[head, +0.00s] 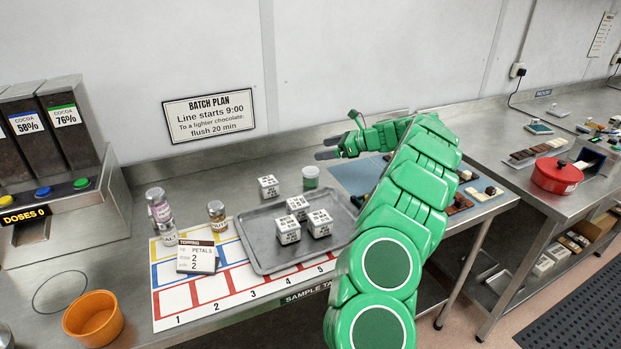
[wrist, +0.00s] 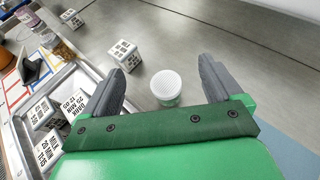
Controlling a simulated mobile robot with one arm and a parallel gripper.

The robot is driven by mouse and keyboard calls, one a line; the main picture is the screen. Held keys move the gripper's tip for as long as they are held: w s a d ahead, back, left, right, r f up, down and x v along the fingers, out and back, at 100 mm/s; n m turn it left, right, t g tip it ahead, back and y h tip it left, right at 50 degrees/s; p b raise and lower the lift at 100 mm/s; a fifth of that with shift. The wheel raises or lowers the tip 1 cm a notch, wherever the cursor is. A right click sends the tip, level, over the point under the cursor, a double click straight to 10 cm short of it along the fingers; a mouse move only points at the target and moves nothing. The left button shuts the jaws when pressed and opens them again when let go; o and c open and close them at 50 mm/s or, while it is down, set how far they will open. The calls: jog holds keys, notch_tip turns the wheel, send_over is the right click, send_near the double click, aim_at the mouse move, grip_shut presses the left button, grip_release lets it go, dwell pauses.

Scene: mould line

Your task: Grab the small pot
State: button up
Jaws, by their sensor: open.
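The small pot (head: 310,176) is a little round tub with green sides, standing upright on the steel counter behind the grey tray. In the wrist view the pot (wrist: 166,87) shows its white dotted top, lined up between the two fingers. My gripper (head: 325,148) is open and empty, its fingers pointing left, above and a little right of the pot in the head view. In the wrist view both grey fingers of the gripper (wrist: 163,70) stand apart on either side of the pot. I see no contact with it.
A grey tray (head: 262,254) holds several white printed cubes. One more cube (head: 268,186) stands on the counter left of the pot. A blue mat (head: 350,178) lies right.

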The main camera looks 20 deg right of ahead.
send_near(307, 177)
jog(key=w, duration=0.1)
jog(key=w+f, duration=0.1)
jog(key=w, duration=0.2)
jog(key=shift+w+a+f, duration=0.1)
jog(key=shift+w+f, duration=0.15)
jog(key=shift+f, duration=0.15)
jog(key=shift+a+f, duration=0.1)
jog(key=shift+f, duration=0.45)
jog(key=shift+x, duration=3.75)
jog(key=shift+f, duration=0.1)
jog(key=c, duration=1.1)
